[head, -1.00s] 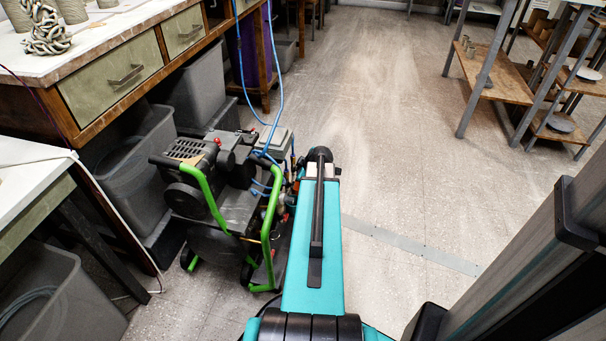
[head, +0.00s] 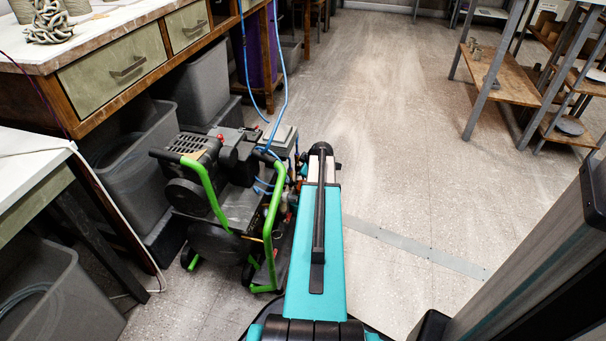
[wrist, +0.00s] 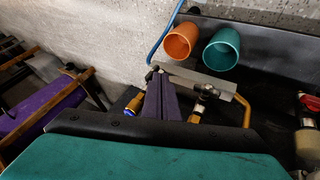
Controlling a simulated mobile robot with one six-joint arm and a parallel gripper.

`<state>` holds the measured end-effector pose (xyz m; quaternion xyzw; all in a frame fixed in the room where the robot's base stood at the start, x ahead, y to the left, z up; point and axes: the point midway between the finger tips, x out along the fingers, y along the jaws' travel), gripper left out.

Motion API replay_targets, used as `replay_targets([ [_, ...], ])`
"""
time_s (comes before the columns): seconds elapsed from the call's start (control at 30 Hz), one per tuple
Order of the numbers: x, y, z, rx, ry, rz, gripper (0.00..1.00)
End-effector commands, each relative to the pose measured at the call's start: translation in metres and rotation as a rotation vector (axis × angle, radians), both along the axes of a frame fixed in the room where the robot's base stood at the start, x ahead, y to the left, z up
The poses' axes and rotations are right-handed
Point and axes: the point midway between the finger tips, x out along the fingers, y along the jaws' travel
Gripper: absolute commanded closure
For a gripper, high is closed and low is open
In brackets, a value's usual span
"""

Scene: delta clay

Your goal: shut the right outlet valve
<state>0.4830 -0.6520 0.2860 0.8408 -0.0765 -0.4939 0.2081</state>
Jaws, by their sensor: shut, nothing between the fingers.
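A compressor (head: 240,205) with green tube handles stands on the floor left of my arm in the head view. In the wrist view, a brass fitting (wrist: 134,104) shows left of my gripper (wrist: 161,84), and a second brass-and-dark fitting (wrist: 199,101) shows to its right. A flat grey metal bar (wrist: 203,81) spans behind the fingertips towards the right fitting; I cannot tell whether it is a valve lever. My gripper is shut and empty, its dark purple fingers together between the two fittings. Whether they touch anything is unclear. In the head view my arm hides the gripper.
An orange cup-like part (wrist: 181,41) and a teal one (wrist: 222,49) sit behind the fittings. A red-topped part (wrist: 308,125) is at the right edge. A blue hose (head: 276,95) rises from the compressor.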

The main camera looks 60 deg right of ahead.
Motion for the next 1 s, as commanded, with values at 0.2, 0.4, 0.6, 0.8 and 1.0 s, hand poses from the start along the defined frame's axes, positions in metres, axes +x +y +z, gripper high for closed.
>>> replay_targets([
  [0.2,0.0,-0.002,0.0,0.001,0.0,-0.001,1.0],
  [0.4,-0.001,0.0,0.0,0.001,0.0,-0.002,1.0],
  [0.6,0.001,-0.002,0.001,0.007,0.002,0.0,1.0],
  [0.8,0.008,0.001,0.003,0.033,0.01,0.009,1.0],
  [1.0,0.012,0.004,0.003,0.048,0.015,0.016,1.0],
])
